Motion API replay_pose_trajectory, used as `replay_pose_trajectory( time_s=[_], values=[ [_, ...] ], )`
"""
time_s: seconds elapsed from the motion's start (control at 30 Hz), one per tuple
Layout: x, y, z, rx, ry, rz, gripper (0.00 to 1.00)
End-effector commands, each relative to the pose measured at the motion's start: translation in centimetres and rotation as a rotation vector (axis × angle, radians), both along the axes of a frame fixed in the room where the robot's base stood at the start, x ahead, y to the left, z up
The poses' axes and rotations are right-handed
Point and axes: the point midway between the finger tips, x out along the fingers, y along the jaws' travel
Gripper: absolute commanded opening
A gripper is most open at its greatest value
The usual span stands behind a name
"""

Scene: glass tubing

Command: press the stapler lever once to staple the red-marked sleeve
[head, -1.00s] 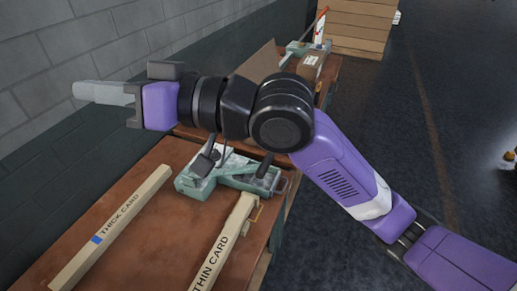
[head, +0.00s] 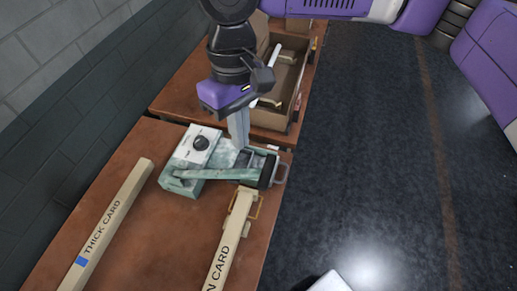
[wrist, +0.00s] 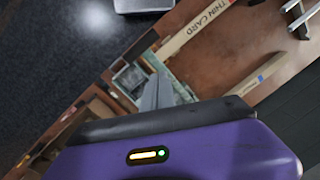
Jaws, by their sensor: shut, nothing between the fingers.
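The stapler (head: 190,178) is a worn teal and white machine on the brown bench, with a black knob on top. A long teal bar, seemingly its lever (head: 215,175), runs along its near side to a black part at the right end. My gripper (head: 239,138) points down at the stapler's far side, its grey fingers together and empty. I cannot tell whether the fingertips touch it. In the wrist view the fingers (wrist: 157,92) overlap the stapler (wrist: 131,78). I cannot make out a red-marked sleeve.
A long THIN CARD strip (head: 225,250) meets the stapler's front right near a gold bracket. A THICK CARD strip (head: 105,228) with a blue mark lies at left. Behind, an open box (head: 275,118) stands on another bench. Dark floor lies to the right.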

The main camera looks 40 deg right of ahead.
Motion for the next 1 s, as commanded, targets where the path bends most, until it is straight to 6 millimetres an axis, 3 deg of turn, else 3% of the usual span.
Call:
replay_pose_trajectory(
  time_s=[0.2, 0.73, 1.0],
  values=[
    [-2.5, -2.1, 0.4, -0.099, 0.115, -0.069, 0.0],
    [-2.6, -2.4, 0.3, -0.117, 0.117, -0.097, 0.0],
    [-3.1, -2.4, -1.4, -0.117, 0.118, -0.097, 0.0]
  ],
)
